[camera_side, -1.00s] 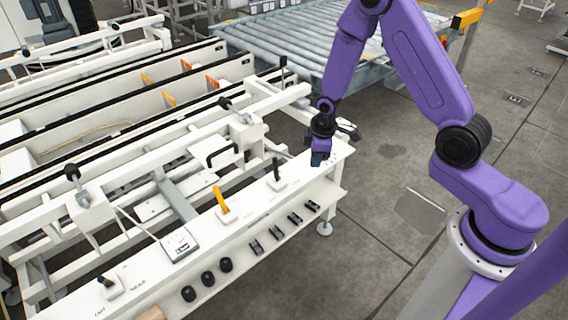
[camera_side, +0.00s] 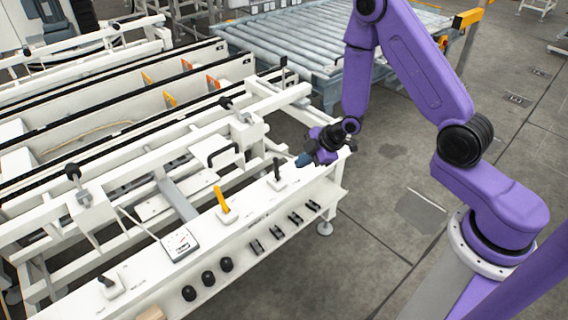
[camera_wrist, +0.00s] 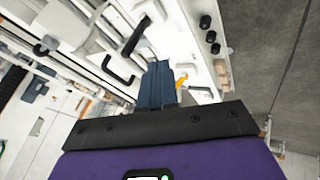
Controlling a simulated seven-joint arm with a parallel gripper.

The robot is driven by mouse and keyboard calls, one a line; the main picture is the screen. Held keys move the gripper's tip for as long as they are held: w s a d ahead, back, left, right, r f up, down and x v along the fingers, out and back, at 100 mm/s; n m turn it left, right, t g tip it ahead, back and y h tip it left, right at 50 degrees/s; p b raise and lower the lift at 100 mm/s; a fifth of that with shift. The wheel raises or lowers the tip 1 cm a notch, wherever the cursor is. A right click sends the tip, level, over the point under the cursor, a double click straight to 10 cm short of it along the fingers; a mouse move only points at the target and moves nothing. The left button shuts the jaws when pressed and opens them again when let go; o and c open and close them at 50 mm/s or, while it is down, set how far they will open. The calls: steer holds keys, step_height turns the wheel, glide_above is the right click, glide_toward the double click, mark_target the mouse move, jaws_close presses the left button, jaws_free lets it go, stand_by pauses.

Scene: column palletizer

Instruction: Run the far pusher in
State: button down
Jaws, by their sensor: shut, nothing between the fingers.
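A short black lever (camera_side: 277,171) stands upright on a square base near the far right end of the white console (camera_side: 250,212). My gripper (camera_side: 303,160) is shut and empty. Its blue fingers point left, just to the right of this lever, with a small gap apparent; contact cannot be told for sure. An orange lever (camera_side: 221,201) stands at mid console and also shows in the wrist view (camera_wrist: 181,81).
Another black lever (camera_side: 107,284) is at the near end by lettering reading NEAR and OUT. Black knobs (camera_side: 208,278) line the lower shelf. A black U-shaped handle (camera_side: 222,155) is behind the console.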

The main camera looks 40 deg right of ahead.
mark_target(276, 158)
steer(key=w+f, duration=0.5)
steer(key=w, duration=0.2)
steer(key=shift+a+f, duration=0.15)
steer(key=shift+a, duration=0.3)
steer(key=shift+w+r, duration=0.15)
steer(key=shift+w, duration=0.75)
steer(key=shift+w+r, duration=0.15)
steer(key=shift+w, duration=0.75)
